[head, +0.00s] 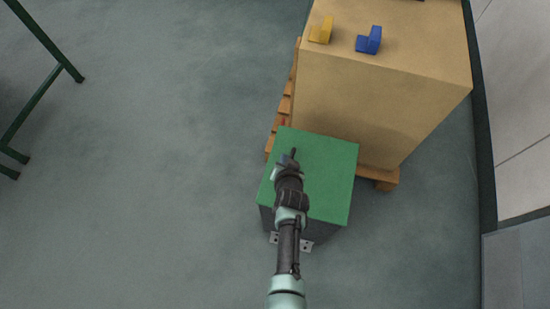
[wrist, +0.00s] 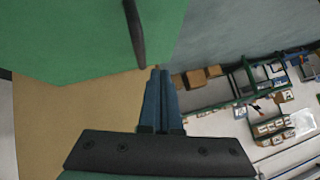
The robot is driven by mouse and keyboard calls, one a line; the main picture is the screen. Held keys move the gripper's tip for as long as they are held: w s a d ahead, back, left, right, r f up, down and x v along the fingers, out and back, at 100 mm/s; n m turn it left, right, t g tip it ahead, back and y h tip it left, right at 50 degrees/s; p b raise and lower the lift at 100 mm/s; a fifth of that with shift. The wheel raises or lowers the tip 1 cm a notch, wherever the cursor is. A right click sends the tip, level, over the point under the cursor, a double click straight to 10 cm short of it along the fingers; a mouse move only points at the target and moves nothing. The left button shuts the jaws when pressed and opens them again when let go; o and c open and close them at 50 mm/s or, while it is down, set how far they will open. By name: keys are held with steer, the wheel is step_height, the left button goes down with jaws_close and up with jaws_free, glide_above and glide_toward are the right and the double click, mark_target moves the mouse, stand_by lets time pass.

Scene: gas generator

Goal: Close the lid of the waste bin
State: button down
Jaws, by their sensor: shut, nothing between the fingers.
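The waste bin has a flat green lid (head: 328,180) and a dark grey body (head: 328,233) beneath it. The lid appears to lie across the bin's top. I cannot tell whether it is fully down. My gripper (head: 292,157) is over the lid, towards its far left part, and my arm hides part of the lid. In the wrist view, the green lid (wrist: 70,35) fills the upper left, with a dark bar (wrist: 134,30) across it. My gripper (wrist: 158,72) is shut and empty there, close to the lid's edge. I cannot tell whether it touches.
A large tan box (head: 375,105) on a wooden pallet (head: 388,182) stands right behind the bin. A yellow block (head: 321,32) and a blue block (head: 370,41) lie on it. A green metal frame (head: 40,105) stands far left. The floor (head: 160,170) between is clear.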

steer(key=s+a+r+p, duration=0.4)
steer(key=s+r+p, duration=0.15)
steer(key=r, duration=0.35)
steer(key=w+r+n+t+p, duration=0.1)
steer(key=w+r+t, duration=0.25)
steer(key=r, duration=1.05)
steer(key=w+r+n+t+p, duration=0.15)
steer(key=w+r, duration=0.35)
steer(key=r, duration=0.9)
steer(key=w+r+t, duration=0.3)
steer(key=w+r, duration=0.2)
steer(key=r, duration=1)
steer(key=s+r+n+t+p, duration=0.1)
steer(key=s+r+t, duration=0.2)
steer(key=r, duration=1)
steer(key=s+a+r+t+p, duration=0.1)
steer(key=s+r+t, duration=0.2)
steer(key=s+r, duration=0.7)
steer(key=s+r+n+t+p, duration=0.1)
steer(key=s+r+t, duration=0.2)
steer(key=r, duration=1.4)
steer(key=s, duration=0.3)
steer(key=shift+s+a+r+n+t, duration=0.15)
steer(key=shift+s+r+n+t, duration=0.15)
steer(key=shift+s+n+t, duration=0.1)
